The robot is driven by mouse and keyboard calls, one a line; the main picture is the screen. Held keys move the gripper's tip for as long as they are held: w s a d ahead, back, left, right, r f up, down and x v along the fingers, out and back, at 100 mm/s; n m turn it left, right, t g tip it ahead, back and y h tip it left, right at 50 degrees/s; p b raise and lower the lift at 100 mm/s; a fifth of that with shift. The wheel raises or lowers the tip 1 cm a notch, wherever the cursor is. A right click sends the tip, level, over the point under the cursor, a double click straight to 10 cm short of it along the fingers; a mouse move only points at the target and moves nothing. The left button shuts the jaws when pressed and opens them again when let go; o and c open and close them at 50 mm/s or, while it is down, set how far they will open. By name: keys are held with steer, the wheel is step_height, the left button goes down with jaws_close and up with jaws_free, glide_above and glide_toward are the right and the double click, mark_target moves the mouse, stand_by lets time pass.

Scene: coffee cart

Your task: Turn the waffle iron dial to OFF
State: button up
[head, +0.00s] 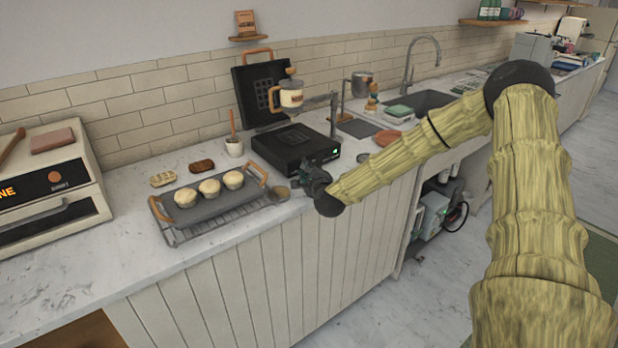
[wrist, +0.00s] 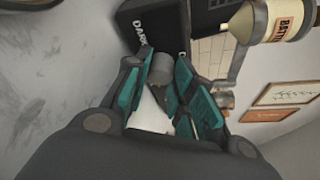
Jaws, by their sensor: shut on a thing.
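The waffle iron (head: 292,150) is a black box on the counter with its lid raised behind it. A small green light shows on its front. In the wrist view its black front (wrist: 160,22) carries lettering that looks like "DARK".
A batter dispenser (head: 291,95) stands beside the raised lid. A tray of muffins (head: 200,213) on a wire rack lies left of my gripper. A small cup with a utensil (head: 234,147) stands left of the iron. The counter's front edge runs just below my gripper.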

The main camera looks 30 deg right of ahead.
steer(key=shift+f+n+b, duration=0.2)
steer(key=shift+n+b, duration=0.4)
steer(key=shift+b, duration=0.05)
steer(key=shift+t, duration=0.3)
steer(key=o, duration=0.7)
steer(key=shift+o, duration=0.2)
steer(key=shift+r, duration=0.1)
steer(key=shift+s, duration=0.1)
steer(key=v, duration=1.1)
steer(key=shift+s+a, duration=0.3)
steer(key=shift+s, duration=0.05)
